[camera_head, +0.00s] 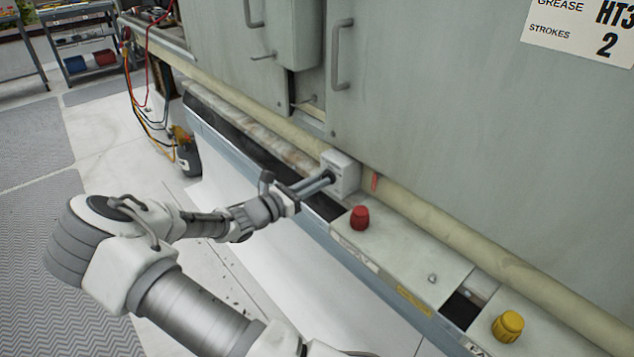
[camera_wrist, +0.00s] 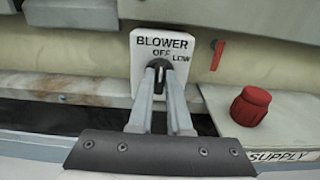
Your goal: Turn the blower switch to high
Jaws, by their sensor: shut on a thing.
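The blower switch box (camera_head: 344,172) is a small pale box on the cooler's side, beside the long pipe. In the wrist view its plate (camera_wrist: 146,48) reads "BLOWER", "OFF" and "LOW"; any other marking is hidden or not visible. The dark switch knob (camera_wrist: 158,87) sits low on the plate, between my fingertips. My gripper (camera_head: 330,177) reaches the box from the left, and in the wrist view its two fingers (camera_wrist: 160,72) are shut on the knob. The fingers hide much of the knob, so where it points is hard to tell.
A red knob (camera_head: 359,217) stands close right of the box on a ledge marked "SUPPLY" in the wrist view. A red tab (camera_head: 375,182) hangs by the pipe (camera_head: 440,225). A yellow knob (camera_head: 508,326) is farther right. Cabinet door handles (camera_head: 341,55) stick out above.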

